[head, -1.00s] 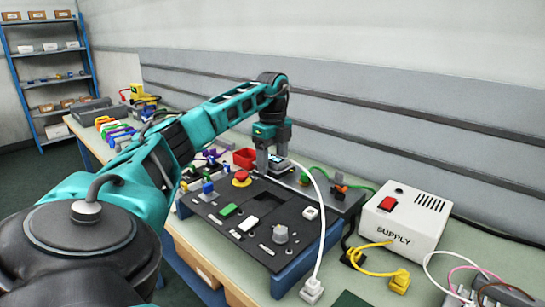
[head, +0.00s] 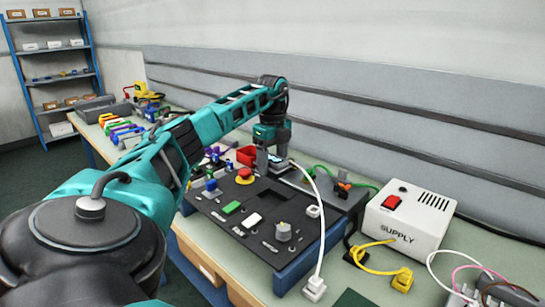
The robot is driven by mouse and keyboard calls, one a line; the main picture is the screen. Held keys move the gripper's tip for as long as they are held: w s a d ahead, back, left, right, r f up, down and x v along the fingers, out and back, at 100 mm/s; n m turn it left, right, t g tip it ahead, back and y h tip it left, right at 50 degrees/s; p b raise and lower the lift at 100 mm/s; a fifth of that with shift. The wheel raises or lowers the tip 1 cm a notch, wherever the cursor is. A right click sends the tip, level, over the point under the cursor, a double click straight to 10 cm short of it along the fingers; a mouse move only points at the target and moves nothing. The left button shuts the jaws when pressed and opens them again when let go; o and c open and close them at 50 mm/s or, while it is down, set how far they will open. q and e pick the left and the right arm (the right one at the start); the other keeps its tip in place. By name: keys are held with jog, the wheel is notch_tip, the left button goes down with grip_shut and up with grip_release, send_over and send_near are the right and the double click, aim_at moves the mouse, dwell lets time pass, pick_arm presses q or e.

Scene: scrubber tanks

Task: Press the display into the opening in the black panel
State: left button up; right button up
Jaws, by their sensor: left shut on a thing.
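The black panel (head: 213,207) lies on a blue base on the bench and carries a red button, coloured keys and a grey knob. Its dark opening (head: 272,194) shows toward the back of the panel. My left gripper (head: 267,163) points down over the panel's back edge, beyond the opening. It is shut on the display (head: 278,159), a small pale piece partly hidden by the fingers. The display appears to be above the panel, outside the opening; its exact height is hard to tell. My right gripper is not in view.
A white cable (head: 323,208) runs from near the display to a white plug (head: 314,289). The white supply box (head: 405,222) and a yellow cable (head: 402,280) are at right. A red bin (head: 246,156) stands behind the panel. A grey wall backs the bench.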

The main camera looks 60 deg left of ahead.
pick_arm(q)
jog(key=shift+f+b, duration=1.15)
jog(key=shift+f, duration=2.95)
jog(key=shift+p, duration=0.55)
jog(key=shift+p, duration=0.5)
jog(key=shift+f, duration=0.25)
